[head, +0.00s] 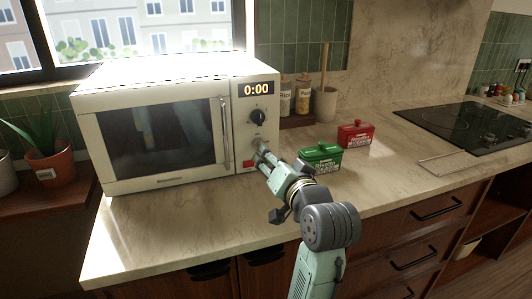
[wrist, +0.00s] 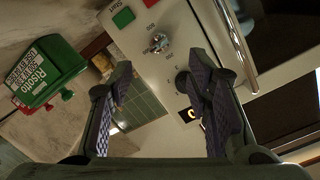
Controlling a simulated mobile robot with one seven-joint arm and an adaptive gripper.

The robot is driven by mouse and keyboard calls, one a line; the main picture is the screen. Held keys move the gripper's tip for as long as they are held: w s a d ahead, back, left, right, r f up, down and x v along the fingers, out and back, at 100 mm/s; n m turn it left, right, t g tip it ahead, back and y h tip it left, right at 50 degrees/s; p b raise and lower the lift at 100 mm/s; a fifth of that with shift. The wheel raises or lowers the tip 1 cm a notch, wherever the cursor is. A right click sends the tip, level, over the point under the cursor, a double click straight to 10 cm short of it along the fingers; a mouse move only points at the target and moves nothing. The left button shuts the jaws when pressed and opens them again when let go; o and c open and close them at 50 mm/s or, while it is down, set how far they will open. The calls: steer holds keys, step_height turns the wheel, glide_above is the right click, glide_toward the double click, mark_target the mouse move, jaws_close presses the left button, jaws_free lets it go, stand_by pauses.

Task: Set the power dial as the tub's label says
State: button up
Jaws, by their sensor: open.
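The cream microwave (head: 150,130) stands on the counter, door shut, its display (head: 256,88) reading 0:00. A black dial (head: 258,117) is under the display. In the wrist view a silver dial (wrist: 157,43) with printed numbers around it, one looking like 800, lies ahead of my open, empty gripper (wrist: 157,80), with no contact visible. In the head view my gripper (head: 262,152) covers the panel's lower part.
A green Start button (wrist: 123,17) and a red button sit by the silver dial. The door handle (head: 224,132) is left of the panel. Jars (head: 303,96) and a utensil crock (head: 326,103) stand behind.

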steer(key=v, duration=0.3)
steer(key=shift+s, duration=0.35)
